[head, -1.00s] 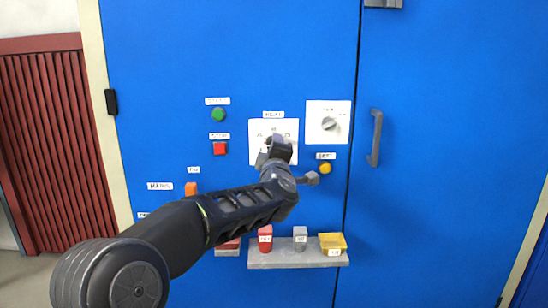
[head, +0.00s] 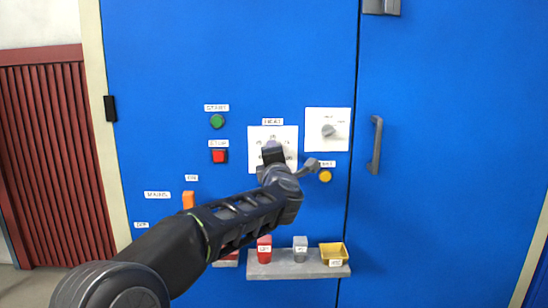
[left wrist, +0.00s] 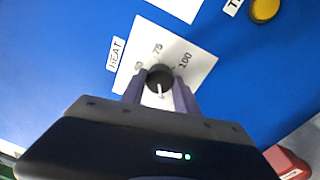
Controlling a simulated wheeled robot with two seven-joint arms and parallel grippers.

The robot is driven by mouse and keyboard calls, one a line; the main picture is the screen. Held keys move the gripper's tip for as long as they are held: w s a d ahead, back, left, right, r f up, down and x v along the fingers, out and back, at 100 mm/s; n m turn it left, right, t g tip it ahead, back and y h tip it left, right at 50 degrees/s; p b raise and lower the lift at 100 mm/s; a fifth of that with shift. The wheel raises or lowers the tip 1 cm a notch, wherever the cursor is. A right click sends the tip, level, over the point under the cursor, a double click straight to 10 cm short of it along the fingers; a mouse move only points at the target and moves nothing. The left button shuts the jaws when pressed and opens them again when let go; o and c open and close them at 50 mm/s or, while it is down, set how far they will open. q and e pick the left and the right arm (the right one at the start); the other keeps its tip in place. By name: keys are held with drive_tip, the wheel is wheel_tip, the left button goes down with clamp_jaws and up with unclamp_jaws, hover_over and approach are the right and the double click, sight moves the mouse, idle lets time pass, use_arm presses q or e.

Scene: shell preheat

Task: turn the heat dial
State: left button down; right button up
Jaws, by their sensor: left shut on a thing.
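The heat dial (left wrist: 160,76) is a round black knob on a white plate (left wrist: 190,45) labelled HEAT. The plate also shows in the head view (head: 289,133) on the blue cabinet. In the left wrist view, marks 75 and 100 are readable on the plate beyond the knob. A white line on the knob points toward my gripper's palm. My left gripper (left wrist: 158,84) has one finger on each side of the knob and is shut on it. In the head view, my left gripper (head: 273,153) covers most of the dial. My right gripper is not in view.
A second dial (head: 328,131) on a white plate is at the right. A green button (head: 217,121), red button (head: 219,156), yellow button (head: 325,176) and orange switch (head: 188,200) surround the arm. A grey shelf (head: 290,270) holds small items below. A door handle (head: 375,145) stands right.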

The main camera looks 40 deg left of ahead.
use_arm(q)
drive_tip(key=c, duration=0.9)
unclamp_jaws()
drive_tip(key=v, duration=0.7)
drive_tip(key=shift+s+d+p, duration=0.25)
drive_tip(key=shift+s+p, duration=0.1)
